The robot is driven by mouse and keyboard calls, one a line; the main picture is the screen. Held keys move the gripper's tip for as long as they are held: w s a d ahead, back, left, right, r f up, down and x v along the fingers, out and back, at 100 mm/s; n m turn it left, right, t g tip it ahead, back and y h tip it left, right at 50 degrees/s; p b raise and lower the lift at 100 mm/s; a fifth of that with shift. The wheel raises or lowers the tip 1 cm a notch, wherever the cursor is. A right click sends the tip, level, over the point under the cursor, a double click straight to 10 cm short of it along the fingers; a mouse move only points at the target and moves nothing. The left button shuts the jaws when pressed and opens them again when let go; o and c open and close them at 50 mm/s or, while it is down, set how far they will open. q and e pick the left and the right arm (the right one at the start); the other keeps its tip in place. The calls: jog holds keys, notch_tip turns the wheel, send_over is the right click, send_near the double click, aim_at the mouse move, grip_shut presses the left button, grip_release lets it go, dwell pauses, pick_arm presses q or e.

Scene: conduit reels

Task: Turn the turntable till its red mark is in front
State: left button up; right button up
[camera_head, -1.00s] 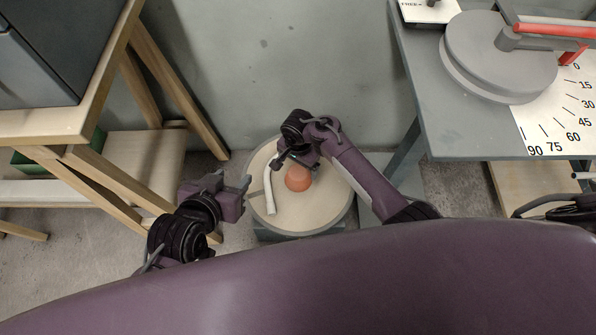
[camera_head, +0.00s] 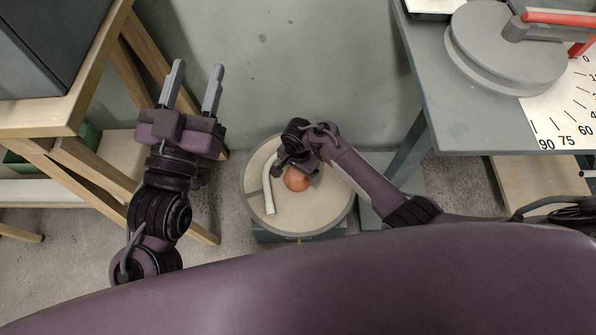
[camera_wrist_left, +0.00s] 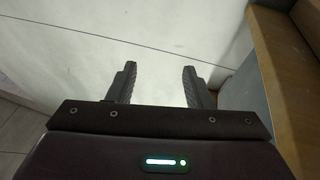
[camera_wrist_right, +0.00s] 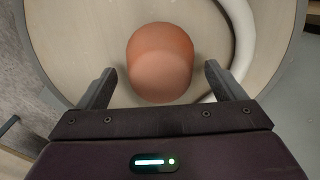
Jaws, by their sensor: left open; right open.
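The round, pale turntable (camera_head: 325,205) sits low, near the floor, on a grey base. An orange-red rounded knob (camera_head: 297,180) stands on it and a bent white tube (camera_head: 268,185) lies left of the knob. I cannot make out a separate red mark on the rim. My right gripper (camera_wrist_right: 160,85) is open above the turntable. In the right wrist view its fingers lie on either side of the knob (camera_wrist_right: 160,62), with gaps showing. My left gripper (camera_head: 197,72) is open and empty, left of the turntable. The left wrist view shows its fingers (camera_wrist_left: 158,75) before a pale surface.
A wooden bench (camera_head: 50,118) carrying a dark cabinet (camera_head: 45,45) stands at left. A grey table (camera_head: 455,125) at right holds a grey round bender (camera_head: 500,50) with a red handle and an angle scale. A wall is behind the turntable.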

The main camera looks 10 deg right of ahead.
pick_arm(q)
jog(key=shift+s+a+r+t+h, duration=0.15)
jog(key=shift+r+t, duration=0.15)
jog(key=shift+r, duration=0.3)
jog(key=shift+s+a+r+t+h, duration=0.15)
jog(key=shift+r+t, duration=0.15)
jog(key=shift+r, duration=0.35)
jog(key=shift+s+r+t+h, duration=0.15)
jog(key=shift+r+t, duration=0.15)
jog(key=shift+r, duration=0.3)
pick_arm(e)
jog(key=shift+f, duration=0.4)
jog(key=c, duration=1.4)
